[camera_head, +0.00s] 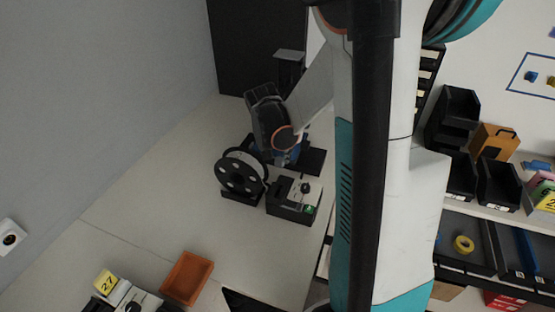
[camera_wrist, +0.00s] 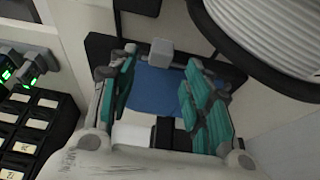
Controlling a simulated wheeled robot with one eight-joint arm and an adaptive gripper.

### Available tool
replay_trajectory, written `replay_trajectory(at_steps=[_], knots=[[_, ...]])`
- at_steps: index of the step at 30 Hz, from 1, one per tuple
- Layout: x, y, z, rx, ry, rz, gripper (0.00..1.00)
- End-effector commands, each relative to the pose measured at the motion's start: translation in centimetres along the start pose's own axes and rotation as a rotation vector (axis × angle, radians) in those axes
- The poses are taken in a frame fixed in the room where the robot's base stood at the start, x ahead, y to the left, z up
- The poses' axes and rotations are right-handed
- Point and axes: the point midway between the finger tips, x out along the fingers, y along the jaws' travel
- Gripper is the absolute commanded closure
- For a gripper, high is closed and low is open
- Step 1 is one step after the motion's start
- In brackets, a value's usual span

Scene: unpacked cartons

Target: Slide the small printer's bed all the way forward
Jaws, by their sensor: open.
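The small printer shows in the head view as a black base (camera_head: 312,162), with a blue patch of its bed (camera_head: 295,153) beside my wrist. My arm hides most of the printer. In the wrist view the blue bed (camera_wrist: 155,98) lies below and between the teal-padded fingers of my gripper (camera_wrist: 160,75). The fingers are spread apart. A dark frame (camera_wrist: 104,50) and a small grey block (camera_wrist: 160,52) stand just beyond the bed. I cannot tell whether a finger touches the bed.
A filament spool (camera_head: 243,172) stands close to the printer; its white winding (camera_wrist: 270,40) fills the upper right of the wrist view. A black box (camera_head: 294,203) with a green light sits in front. An orange tray (camera_head: 187,278) lies nearer. The counter's left middle is clear.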

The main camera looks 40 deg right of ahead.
Motion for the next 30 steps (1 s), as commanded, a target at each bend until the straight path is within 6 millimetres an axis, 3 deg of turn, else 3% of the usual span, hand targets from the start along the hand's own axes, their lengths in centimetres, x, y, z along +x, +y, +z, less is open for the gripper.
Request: replay_trajectory(at_steps=[3,7,20,26,30], knots=[[2.2,0.0,0.0,0.0,0.0,0.0,0.55],[3.5,-0.1,0.0,-0.001,0.0,-0.001,0.55],[4.3,0.0,0.0,-0.001,0.0,-0.001,0.55],[4.3,0.0,0.0,-0.001,0.0,-0.001,0.98],[4.3,0.0,0.0,-0.001,0.0,-0.001,1.0]])
